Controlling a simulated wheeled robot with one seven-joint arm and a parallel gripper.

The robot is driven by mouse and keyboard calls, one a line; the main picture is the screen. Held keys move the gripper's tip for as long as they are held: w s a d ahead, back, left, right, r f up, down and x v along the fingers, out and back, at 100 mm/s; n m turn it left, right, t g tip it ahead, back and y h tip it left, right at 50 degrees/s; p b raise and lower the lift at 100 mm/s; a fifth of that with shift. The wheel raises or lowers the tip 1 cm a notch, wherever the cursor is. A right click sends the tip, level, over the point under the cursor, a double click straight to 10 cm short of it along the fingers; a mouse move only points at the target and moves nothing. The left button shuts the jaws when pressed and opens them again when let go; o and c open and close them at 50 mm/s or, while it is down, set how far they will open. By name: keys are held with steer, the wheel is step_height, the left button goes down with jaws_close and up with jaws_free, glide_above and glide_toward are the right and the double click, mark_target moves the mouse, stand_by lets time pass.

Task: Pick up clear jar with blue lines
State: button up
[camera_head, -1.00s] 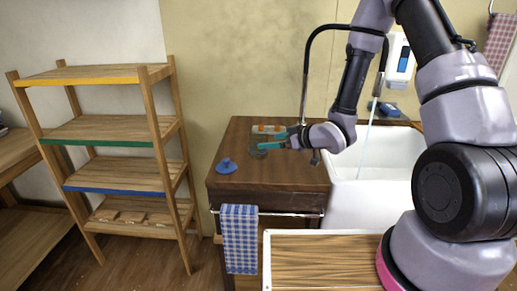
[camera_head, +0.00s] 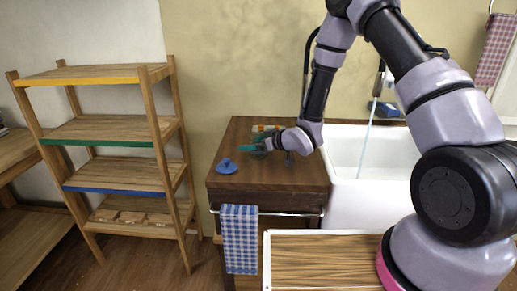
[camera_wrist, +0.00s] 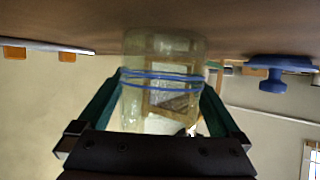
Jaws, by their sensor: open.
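The clear jar with blue lines (camera_wrist: 163,60) stands on the dark wooden counter (camera_head: 270,180), which appears at the top of the wrist view. Two blue lines ring its see-through wall. My gripper (camera_wrist: 162,92) is open, with one teal finger on each side of the jar. The fingers look very close to the glass; I cannot tell whether they touch it. In the head view my gripper (camera_head: 254,145) is low over the counter and largely hides the jar.
A blue knobbed lid (camera_head: 226,167) lies left of the jar; it also shows in the wrist view (camera_wrist: 274,74). An orange-ended item (camera_head: 262,128) lies behind. A white sink (camera_head: 350,185) with running water is on the right. A checked towel (camera_head: 239,238) hangs in front.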

steer(key=c, duration=1.3)
jaws_close()
steer(key=shift+r, duration=0.15)
